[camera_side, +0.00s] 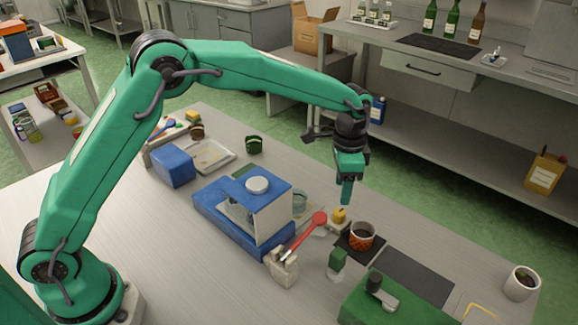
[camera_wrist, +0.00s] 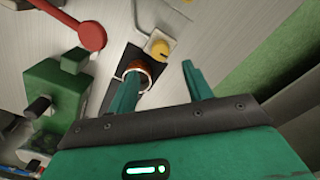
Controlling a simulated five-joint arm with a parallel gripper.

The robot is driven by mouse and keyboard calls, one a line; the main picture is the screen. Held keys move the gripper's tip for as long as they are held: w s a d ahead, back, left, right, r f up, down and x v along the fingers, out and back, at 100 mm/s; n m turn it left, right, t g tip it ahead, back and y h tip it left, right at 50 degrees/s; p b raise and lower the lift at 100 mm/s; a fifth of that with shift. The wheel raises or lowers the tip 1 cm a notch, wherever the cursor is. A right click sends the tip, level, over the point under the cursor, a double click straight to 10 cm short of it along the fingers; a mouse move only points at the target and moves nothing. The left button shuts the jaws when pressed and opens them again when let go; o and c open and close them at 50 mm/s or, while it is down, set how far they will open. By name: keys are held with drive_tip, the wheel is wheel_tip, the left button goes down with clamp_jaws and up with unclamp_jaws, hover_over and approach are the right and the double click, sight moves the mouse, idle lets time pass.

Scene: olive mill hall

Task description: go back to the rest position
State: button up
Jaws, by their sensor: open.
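My gripper (camera_side: 346,190) hangs from my green arm above the worktable (camera_side: 205,285), pointing down. In the wrist view its two green fingers (camera_wrist: 158,88) stand apart with nothing between them. In the wrist view the cup (camera_wrist: 146,68) is partly hidden behind the left finger. The fingertips are clear of the table.
A blue device with a clear panel (camera_side: 222,222) stands left of the gripper. A red-headed tool (camera_side: 318,218), a yellow knob (camera_side: 339,215) and a green block device (camera_side: 362,305) are close by. A white mug (camera_side: 521,283) stands at the right edge. A dark flat mat (camera_side: 418,277) lies bare.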

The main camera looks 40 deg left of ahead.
drive_tip(key=shift+r, duration=0.1)
drive_tip(key=s+a+r+n+t, duration=0.3)
drive_tip(key=s+a+r+n, duration=0.1)
drive_tip(key=s+a+r, duration=0.9)
drive_tip(key=s+a+n+t, duration=0.1)
drive_tip(key=s+a+n, duration=0.1)
drive_tip(key=s, duration=0.6)
drive_tip(key=s+a+n+t, duration=0.1)
drive_tip(key=s+a+n, duration=0.2)
drive_tip(key=s, duration=0.5)
drive_tip(key=shift+s+a+r+t, duration=0.3)
drive_tip(key=shift+a+r, duration=0.1)
drive_tip(key=shift+a, duration=0.1)
